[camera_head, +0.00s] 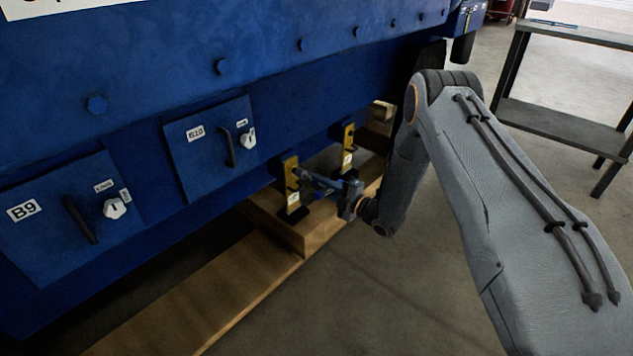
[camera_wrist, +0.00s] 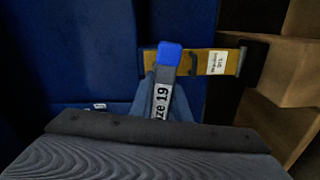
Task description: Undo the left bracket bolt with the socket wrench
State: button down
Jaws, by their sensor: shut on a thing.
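My gripper (camera_head: 342,192) is shut on the socket wrench, a grey tool with a blue end (camera_wrist: 169,56) and a white label on which "ze 19" reads. The wrench points away from my gripper. Its blue end overlaps the yellow bracket (camera_wrist: 212,64) in the wrist view; I cannot tell whether it touches or sits on a bolt. In the head view the wrench reaches left to the nearer, left yellow bracket (camera_head: 291,186) under the blue engine side. The bolt itself is hidden or too small to make out. A second yellow bracket (camera_head: 348,146) stands farther back, to the right.
Wooden beams (camera_head: 262,270) lie on the floor beneath the engine. The blue engine side (camera_head: 270,90) carries two panels with handles, one marked B9 (camera_head: 60,215). A dark shelf table (camera_head: 560,118) stands at the upper right. The floor in front is clear.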

jog(key=shift+m, duration=2)
jog(key=m, duration=0.4)
jog(key=shift+b, duration=0.3)
jog(key=m, duration=0.4)
jog(key=shift+f, duration=0.1)
jog(key=shift+m, duration=2)
jog(key=shift+a+b, duration=0.15)
jog(key=shift+b, duration=0.15)
jog(key=shift+w+a, duration=0.45)
jog(key=shift+a, duration=0.05)
jog(key=n, duration=0.2)
jog(key=shift+n, duration=0.3)
jog(key=shift+d, duration=0.1)
